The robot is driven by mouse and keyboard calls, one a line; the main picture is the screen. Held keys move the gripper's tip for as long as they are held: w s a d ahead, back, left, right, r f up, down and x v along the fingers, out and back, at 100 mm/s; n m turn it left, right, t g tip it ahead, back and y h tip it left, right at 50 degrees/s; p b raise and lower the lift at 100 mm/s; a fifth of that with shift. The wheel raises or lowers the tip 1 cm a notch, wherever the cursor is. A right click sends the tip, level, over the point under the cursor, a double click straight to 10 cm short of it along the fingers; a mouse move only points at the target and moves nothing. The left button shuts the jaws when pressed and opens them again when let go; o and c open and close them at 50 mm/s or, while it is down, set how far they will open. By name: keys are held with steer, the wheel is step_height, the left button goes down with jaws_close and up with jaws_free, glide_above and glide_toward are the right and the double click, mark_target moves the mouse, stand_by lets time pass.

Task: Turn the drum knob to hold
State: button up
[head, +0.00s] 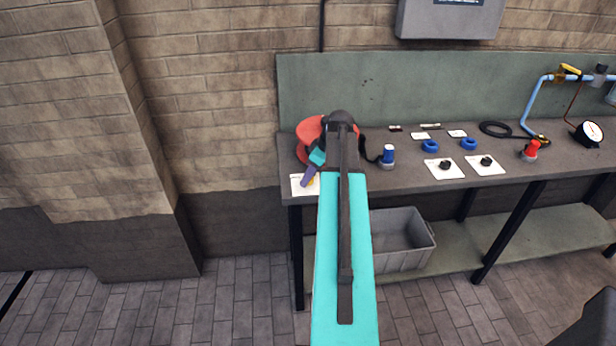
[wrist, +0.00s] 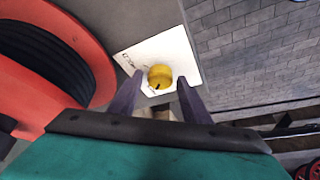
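The yellow drum knob (wrist: 160,75) sits on a white labelled plate (wrist: 186,50) at the bench edge. A dark mark shows on the knob's near side; the plate's lettering is too small to read surely. My gripper (wrist: 160,82) is open, with its purple fingers apart. In the wrist view the fingertips appear on either side of the knob; whether they touch it or stop above it I cannot tell. In the head view my gripper (head: 311,178) is over the white plate (head: 297,187), and the knob is mostly hidden there. The red drum (head: 309,133) stands just behind, partly hidden by my arm.
The red drum, wound with black hose, is close to the left finger in the wrist view (wrist: 90,50). Along the workbench (head: 400,178) are a blue-capped fitting (head: 389,154), two black knobs on white plates, blue rings and a gauge (head: 590,132). A grey bin (head: 405,240) is below.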

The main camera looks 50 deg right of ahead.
steer(key=c, duration=0.7)
steer(key=shift+s+a, duration=0.1)
steer(key=shift+a, duration=0.4)
steer(key=shift+c, duration=0.3)
steer(key=shift+d+f, duration=0.1)
steer(key=shift+d, duration=0.25)
steer(key=shift+c, duration=0.2)
